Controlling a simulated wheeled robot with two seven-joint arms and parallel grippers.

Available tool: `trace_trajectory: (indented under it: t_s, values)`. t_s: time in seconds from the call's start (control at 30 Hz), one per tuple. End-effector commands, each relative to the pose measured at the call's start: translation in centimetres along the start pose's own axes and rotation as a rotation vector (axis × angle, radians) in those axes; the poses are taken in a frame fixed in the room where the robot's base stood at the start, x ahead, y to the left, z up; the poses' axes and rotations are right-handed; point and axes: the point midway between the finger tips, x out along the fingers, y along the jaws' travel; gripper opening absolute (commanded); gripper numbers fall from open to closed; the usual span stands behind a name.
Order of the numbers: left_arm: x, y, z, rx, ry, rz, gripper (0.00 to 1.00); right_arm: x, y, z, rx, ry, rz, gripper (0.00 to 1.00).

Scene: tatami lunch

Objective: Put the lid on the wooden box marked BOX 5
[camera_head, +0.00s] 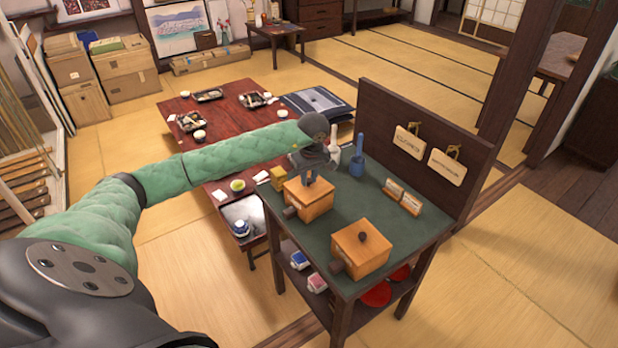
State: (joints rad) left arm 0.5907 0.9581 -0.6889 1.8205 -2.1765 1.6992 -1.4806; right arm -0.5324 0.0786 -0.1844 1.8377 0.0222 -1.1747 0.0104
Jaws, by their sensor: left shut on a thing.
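Two orange wooden boxes stand on a green-topped stand (400,245). My left gripper (311,176) points down at the top of the farther box (308,205). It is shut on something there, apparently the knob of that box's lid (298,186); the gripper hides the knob. The lid is at the top of the box, but I cannot tell whether it rests fully on it. The nearer box (366,257) has a lid with a dark round knob (362,237). I cannot read a number on either box. My right gripper is not in view.
Two small wooden label blocks (411,203) stand behind the boxes. A dark upright panel (462,145) bounds the back.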

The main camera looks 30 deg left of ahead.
Motion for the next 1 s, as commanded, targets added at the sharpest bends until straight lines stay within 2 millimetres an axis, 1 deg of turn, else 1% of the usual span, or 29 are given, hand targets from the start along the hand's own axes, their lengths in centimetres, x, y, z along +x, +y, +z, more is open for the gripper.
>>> trace_trajectory:
  t_s: [1.0]
  values:
    - [0.22,-0.01,-0.02,0.0,0.001,0.0,0.0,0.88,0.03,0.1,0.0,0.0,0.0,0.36]
